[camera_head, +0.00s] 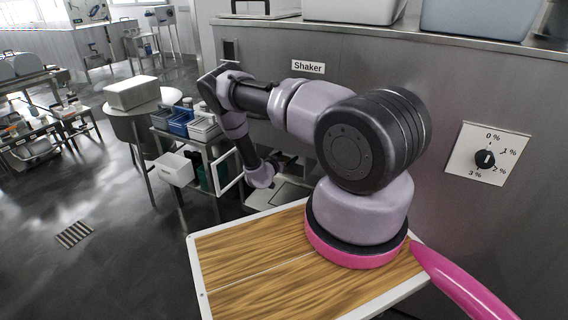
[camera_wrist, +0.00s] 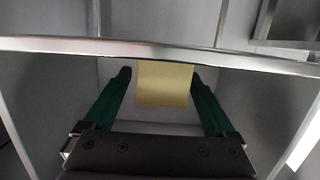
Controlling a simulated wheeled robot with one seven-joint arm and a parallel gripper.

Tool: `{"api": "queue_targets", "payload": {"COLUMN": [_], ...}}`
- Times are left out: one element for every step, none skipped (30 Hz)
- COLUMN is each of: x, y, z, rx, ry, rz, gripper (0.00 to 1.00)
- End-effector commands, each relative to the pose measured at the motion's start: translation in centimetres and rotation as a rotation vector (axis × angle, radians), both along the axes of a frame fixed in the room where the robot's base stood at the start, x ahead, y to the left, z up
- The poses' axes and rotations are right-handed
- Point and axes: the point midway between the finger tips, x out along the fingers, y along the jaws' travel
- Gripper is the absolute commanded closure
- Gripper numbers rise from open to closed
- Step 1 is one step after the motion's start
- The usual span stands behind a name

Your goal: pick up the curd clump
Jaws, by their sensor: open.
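The curd clump (camera_wrist: 165,88) shows in the wrist view as a pale yellow block near the middle. My gripper (camera_wrist: 160,74) has two green fingers spread apart, one on each side of the block. A gap shows between the block and each finger, and I cannot tell how far the block is from them in depth. The block's upper edge meets a metal rim, which may hide part of it. In the head view my arm reaches down toward the low cart, and neither the fingers nor the block can be made out.
The metal rim (camera_wrist: 160,48) crosses the wrist view just beyond the fingertips, with grey walls around. In the head view a cart (camera_head: 207,150) with blue and white bins stands by my arm. A steel cabinet wall (camera_head: 440,85) is close on the right.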

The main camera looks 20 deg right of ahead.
Motion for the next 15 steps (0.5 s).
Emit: {"api": "queue_targets", "payload": {"x": [0.32,0.48,0.65,0.72,0.76,0.77,0.77,0.77,0.75,0.75,0.75,0.75,0.74,0.74,0.74], "y": [-0.44,-0.61,-0.77,-0.85,-0.88,-0.88,-0.87,-0.86,-0.85,-0.85,-0.85,-0.85,-0.85,-0.84,-0.84], "z": [-0.16,-0.20,-0.23,-0.25,-0.27,-0.28,-0.27,-0.28,-0.28,-0.28,-0.28,-0.28,-0.28,-0.28,-0.28], "rx": [0.002,0.002,0.001,0.002,0.001,0.001,0.001,0.001,0.001,0.001,0.001,0.001,0.001,0.001,0.001], "ry": [-0.001,-0.001,0.000,0.000,0.000,0.000,0.000,0.000,0.000,0.000,0.000,0.000,0.000,0.000,0.000], "rz": [-0.001,0.000,0.000,0.001,0.001,0.001,0.002,0.002,0.002,0.001,0.001,0.001,0.001,0.001,0.001], "gripper": [0.10,0.10,0.10,0.10,0.10,0.10,0.10,0.10,0.10,0.10,0.14,0.29,0.41,0.52,0.67]}}
